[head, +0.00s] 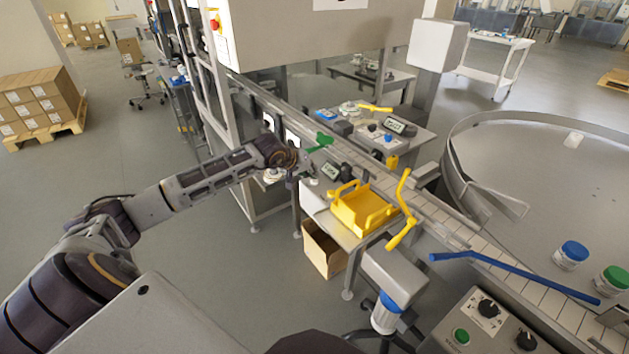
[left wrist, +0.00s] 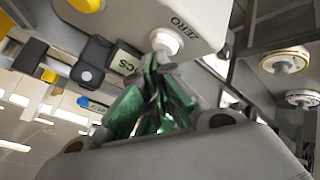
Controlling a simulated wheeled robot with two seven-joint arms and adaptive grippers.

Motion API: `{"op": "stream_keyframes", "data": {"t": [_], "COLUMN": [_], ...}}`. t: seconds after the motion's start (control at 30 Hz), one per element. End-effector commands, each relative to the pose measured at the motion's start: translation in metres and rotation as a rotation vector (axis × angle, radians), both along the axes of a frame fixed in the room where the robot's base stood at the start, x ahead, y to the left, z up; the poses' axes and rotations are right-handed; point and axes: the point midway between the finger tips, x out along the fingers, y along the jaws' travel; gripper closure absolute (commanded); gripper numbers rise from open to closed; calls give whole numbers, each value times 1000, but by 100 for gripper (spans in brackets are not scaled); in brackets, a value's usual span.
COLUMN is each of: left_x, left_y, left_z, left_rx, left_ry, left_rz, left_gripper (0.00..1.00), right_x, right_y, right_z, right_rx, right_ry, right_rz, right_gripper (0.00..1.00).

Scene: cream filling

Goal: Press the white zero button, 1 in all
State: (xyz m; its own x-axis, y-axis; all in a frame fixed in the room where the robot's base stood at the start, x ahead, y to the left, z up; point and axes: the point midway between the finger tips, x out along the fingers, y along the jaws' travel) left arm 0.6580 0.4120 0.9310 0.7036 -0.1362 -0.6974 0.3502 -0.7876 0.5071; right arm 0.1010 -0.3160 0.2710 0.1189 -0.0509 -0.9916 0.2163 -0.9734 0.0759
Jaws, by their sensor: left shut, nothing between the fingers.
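The white zero button (left wrist: 165,41) shows in the left wrist view on a pale panel (left wrist: 135,15), beside the printed word ZERO. My left gripper (left wrist: 158,65) has green fingers drawn together with nothing between them. Its tips are at the lower edge of the button in that view; I cannot tell whether they touch it. In the head view the left gripper (head: 319,143) reaches in from the left, above the scale with its small dark display (head: 330,173). I cannot make out the button clearly there. My right gripper is not in view.
A yellow tray (head: 362,209) and a yellow bent handle (head: 401,228) stand right of the scale. A conveyor (head: 440,212) runs behind them. Farther back is a second table with a display (head: 395,125). An open cardboard box (head: 322,248) is below.

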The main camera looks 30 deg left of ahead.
Motion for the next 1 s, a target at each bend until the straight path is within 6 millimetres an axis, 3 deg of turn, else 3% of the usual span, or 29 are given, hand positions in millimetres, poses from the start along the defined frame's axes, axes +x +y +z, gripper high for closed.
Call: {"op": "stream_keyframes", "data": {"t": [0.3, 0.77, 1.0], "left_x": [0, 0, 1], "left_y": [0, 0, 1], "left_z": [12, 14, 27], "left_rx": [0, 0, 1], "left_ry": [-1, -1, -2], "left_rz": [1, 1, 1], "left_gripper": [100, 100, 100], "right_x": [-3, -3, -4], "right_y": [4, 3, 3], "right_z": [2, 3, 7], "right_rx": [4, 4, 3], "right_ry": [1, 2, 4], "right_rz": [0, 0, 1], "right_gripper": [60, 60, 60]}}
